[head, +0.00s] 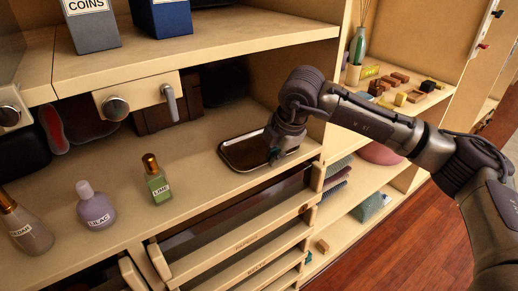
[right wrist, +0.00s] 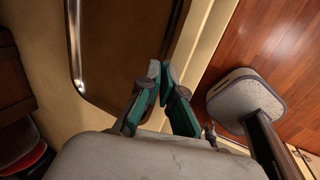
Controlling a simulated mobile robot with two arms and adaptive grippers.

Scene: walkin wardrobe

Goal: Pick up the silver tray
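The silver tray (head: 229,158) is a dark, shiny rectangle with a thin bright rim, lying on the wooden counter near its right end. In the right wrist view, the tray (right wrist: 112,55) fills the upper middle. My right gripper (head: 277,155) comes down over the tray's right end, partly hiding it. In the right wrist view, its teal fingers (right wrist: 160,80) are nearly together, and the tray's rim runs in between the tips. They look shut on that rim. My left gripper is not in view.
Bottles labelled LILAC (head: 97,210) and LIME (head: 158,185) stand left of the tray, with another bottle (head: 27,232) further left. Drawers (head: 240,240) lie below the counter. A shelf hangs above. A divider (head: 312,130) stands close to the tray's right.

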